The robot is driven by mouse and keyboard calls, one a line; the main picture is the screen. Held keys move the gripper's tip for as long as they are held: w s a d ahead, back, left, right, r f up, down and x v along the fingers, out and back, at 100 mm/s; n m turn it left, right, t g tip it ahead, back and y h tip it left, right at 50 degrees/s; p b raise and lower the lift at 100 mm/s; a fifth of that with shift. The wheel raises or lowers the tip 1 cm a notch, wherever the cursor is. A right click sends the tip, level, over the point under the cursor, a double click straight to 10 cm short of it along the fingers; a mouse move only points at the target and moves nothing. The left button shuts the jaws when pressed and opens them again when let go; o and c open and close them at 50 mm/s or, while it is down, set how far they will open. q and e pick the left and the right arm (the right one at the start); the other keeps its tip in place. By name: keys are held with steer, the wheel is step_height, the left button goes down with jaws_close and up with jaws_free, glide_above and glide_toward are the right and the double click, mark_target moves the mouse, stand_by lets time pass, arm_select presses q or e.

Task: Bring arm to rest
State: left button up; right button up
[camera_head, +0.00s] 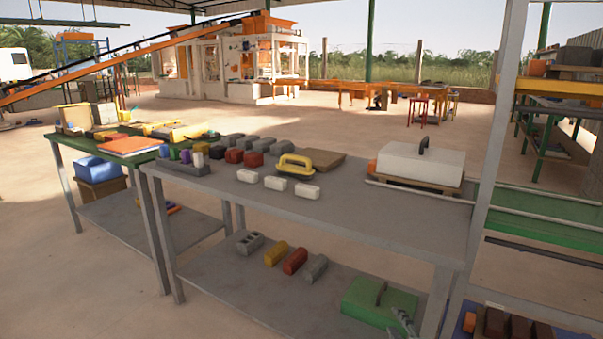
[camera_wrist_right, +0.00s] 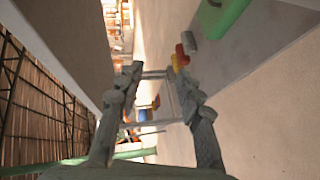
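My right gripper (camera_head: 403,322) shows at the bottom right of the head view, in front of the lower shelf of the grey table (camera_head: 400,215) and overlapping a green block-shaped tool (camera_head: 368,299). In the right wrist view, its two fingers (camera_wrist_right: 160,82) are spread apart with nothing between them. The green tool also shows at the top of that view (camera_wrist_right: 222,15). My left gripper is in neither view.
White, red and grey blocks and a yellow-handled float (camera_head: 297,165) lie on the grey table. A white block with a black handle (camera_head: 421,166) stands at its right end. A grey post (camera_head: 497,130) rises beside it. Several blocks lie on the lower shelf.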

steer(key=s+d+f+m+g+h, duration=0.35)
steer(key=s+f+m+g, duration=0.35)
steer(key=s+f, duration=0.75)
steer(key=s+f+m+g, duration=0.3)
steer(key=s+f, duration=0.3)
steer(key=s, duration=0.5)
steer(key=s+d+f+m+g+y, duration=0.1)
steer(key=s+f+m, duration=0.4)
steer(key=s, duration=0.6)
steer(key=shift+f+g, duration=0.6)
steer(key=shift+g, duration=0.3)
